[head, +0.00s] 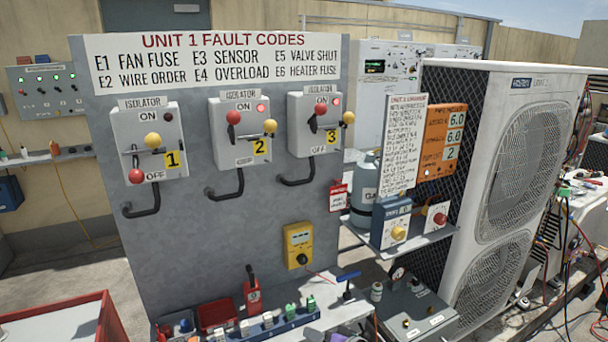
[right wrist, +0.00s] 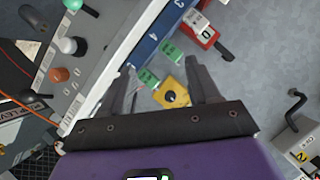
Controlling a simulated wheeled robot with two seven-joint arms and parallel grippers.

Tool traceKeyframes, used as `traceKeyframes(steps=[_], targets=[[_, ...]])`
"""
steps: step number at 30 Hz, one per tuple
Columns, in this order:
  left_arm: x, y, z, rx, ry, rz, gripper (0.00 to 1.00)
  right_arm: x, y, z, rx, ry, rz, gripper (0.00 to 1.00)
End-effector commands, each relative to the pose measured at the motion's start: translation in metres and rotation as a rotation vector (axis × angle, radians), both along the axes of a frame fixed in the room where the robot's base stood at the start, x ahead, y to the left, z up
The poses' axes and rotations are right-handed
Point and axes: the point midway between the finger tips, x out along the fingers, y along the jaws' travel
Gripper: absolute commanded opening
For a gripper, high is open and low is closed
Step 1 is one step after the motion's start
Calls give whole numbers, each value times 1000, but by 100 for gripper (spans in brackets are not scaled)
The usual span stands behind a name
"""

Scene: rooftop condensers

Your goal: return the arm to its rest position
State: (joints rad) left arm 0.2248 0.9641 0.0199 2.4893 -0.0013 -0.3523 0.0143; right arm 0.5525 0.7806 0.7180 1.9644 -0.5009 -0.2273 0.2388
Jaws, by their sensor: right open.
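My right gripper (right wrist: 162,75) shows in the right wrist view, with its two dark fingers spread apart above a purple body. It is open, and I see nothing held between the fingers. A yellow box with a black knob (right wrist: 172,95) shows between the fingers; I cannot tell how far beyond them it is. In the head view a yellow box with a black knob (head: 298,246) is on the lower part of the grey panel. I make out neither gripper in the head view, and my left gripper is in no view.
The grey panel (head: 225,215) carries three isolators: the first (head: 148,140), second (head: 240,130) and third (head: 315,122). A blue strip with green pieces (head: 282,322) lies on the bench below. A red tray (head: 105,310) is at left. A large condenser (head: 480,230) stands at right.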

Motion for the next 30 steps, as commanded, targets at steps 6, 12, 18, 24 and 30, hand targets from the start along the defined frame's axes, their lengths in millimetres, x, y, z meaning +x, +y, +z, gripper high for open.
traceKeyframes(steps=[6, 12, 18, 24, 30], targets=[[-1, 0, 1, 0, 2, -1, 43, -51, 11, -73, -40, 180, 25, 61], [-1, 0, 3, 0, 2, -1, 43, -141, 6, -162, -129, 445, 35, 61], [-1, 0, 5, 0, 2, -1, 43, -249, -24, -227, -266, 721, 15, 61], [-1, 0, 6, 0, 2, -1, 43, -305, -49, -245, -351, 852, -9, 61], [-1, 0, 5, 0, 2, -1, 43, -312, -52, -247, -363, 870, -14, 61]])
